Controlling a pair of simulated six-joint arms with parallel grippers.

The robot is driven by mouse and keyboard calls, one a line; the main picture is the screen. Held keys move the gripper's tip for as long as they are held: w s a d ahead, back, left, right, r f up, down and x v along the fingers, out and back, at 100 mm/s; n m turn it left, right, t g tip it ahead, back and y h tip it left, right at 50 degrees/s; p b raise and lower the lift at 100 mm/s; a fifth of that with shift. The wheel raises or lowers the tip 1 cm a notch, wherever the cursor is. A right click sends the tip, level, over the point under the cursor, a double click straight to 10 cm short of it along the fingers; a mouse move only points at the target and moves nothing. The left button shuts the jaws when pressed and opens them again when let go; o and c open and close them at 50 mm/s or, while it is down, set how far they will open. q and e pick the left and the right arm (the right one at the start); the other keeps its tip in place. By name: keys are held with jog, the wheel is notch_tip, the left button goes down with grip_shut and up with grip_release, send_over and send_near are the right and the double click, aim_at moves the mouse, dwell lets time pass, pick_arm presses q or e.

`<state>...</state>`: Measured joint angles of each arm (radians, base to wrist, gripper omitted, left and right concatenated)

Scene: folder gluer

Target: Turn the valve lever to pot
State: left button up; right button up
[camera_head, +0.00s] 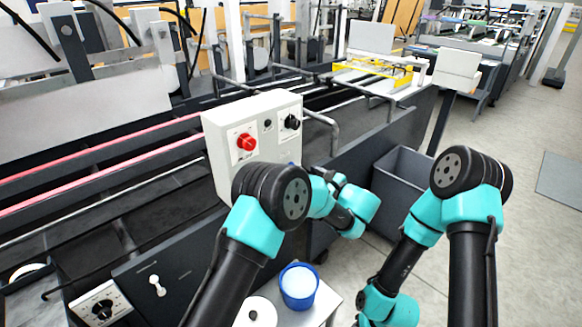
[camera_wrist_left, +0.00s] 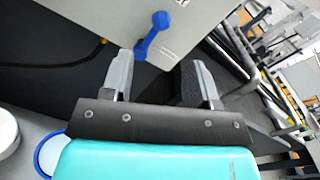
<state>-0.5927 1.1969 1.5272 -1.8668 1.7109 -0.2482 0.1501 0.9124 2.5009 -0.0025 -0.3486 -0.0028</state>
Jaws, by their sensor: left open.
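The valve lever (camera_wrist_left: 151,37) is a blue handle with a rounded knob on a pale grey panel face in the left wrist view. It lies aslant, and its lower end is just beyond the space between my left fingertips. My left gripper (camera_wrist_left: 160,62) is open, with one grey finger to each side of that space and nothing held. In the head view my left arm covers the lever's area and hides the fingers. A blue pot (camera_head: 299,286) with pale contents stands on a small table; its blue rim also shows in the left wrist view (camera_wrist_left: 42,157).
A pale control box (camera_head: 222,153) with a red knob (camera_head: 246,142) and a black knob (camera_head: 292,122) stands beside my left arm. A grey bin (camera_head: 405,174) is beyond it. A white T-shaped handle (camera_head: 157,285) is on the dark panel at lower left. Open floor lies right.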

pick_arm(q)
jog(key=x, duration=1)
jog(key=shift+w+a, duration=0.25)
jog(key=shift+a, duration=0.05)
jog(key=shift+c, duration=0.4)
grip_shut()
